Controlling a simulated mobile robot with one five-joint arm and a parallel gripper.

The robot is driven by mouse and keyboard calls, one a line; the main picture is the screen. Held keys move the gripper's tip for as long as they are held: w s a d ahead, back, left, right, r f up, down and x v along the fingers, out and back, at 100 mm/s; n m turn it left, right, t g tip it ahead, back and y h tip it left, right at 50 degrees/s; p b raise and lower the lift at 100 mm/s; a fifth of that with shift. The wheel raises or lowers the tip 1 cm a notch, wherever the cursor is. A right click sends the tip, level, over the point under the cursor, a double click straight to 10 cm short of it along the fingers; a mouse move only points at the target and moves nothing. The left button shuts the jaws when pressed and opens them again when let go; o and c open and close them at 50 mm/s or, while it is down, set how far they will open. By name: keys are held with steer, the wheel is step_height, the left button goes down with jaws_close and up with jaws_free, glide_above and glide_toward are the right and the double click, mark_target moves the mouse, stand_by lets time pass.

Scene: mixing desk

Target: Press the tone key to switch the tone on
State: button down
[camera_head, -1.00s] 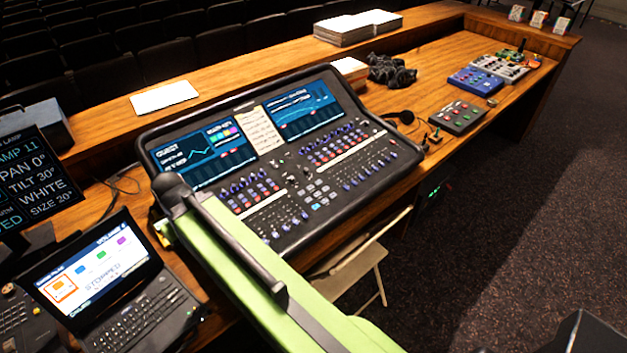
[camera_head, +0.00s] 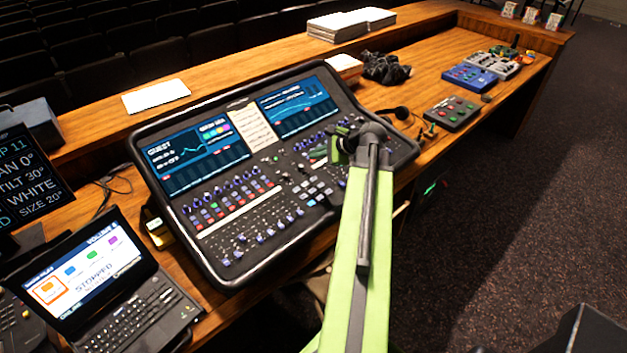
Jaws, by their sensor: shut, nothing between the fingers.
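The mixing desk (camera_head: 262,205) is a large dark console with two lit screens and rows of coloured keys and knobs. I cannot tell which of its small keys is the tone key; the labels are too small to read. My green arm reaches up from the bottom of the picture over the right part of the desk. My gripper (camera_head: 342,146) is at its far end, over the right bank of controls below the right screen. It is shut and empty, and partly hidden by my own arm. Whether it touches the desk cannot be told.
A laptop (camera_head: 96,280) reading "STOPPED" stands at left, beside a dark text monitor (camera_head: 28,185). A red-buttoned grey box (camera_head: 451,112), a blue pedal box (camera_head: 471,77) and a dark crumpled thing (camera_head: 385,69) lie on the wooden counter at right. Paper stacks (camera_head: 350,24) stand on the back ledge.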

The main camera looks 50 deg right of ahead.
mark_target(314, 179)
steer(key=shift+s+d+r, duration=0.15)
steer(key=shift+s+d, duration=0.1)
steer(key=shift+d, duration=0.25)
steer(key=f+b, duration=0.6)
steer(key=w+f+b, duration=0.1)
steer(key=f+b, duration=0.2)
steer(key=shift+r, duration=0.1)
stand_by(1.7)
steer(key=shift+f+b, duration=0.3)
steer(key=shift+f, duration=0.15)
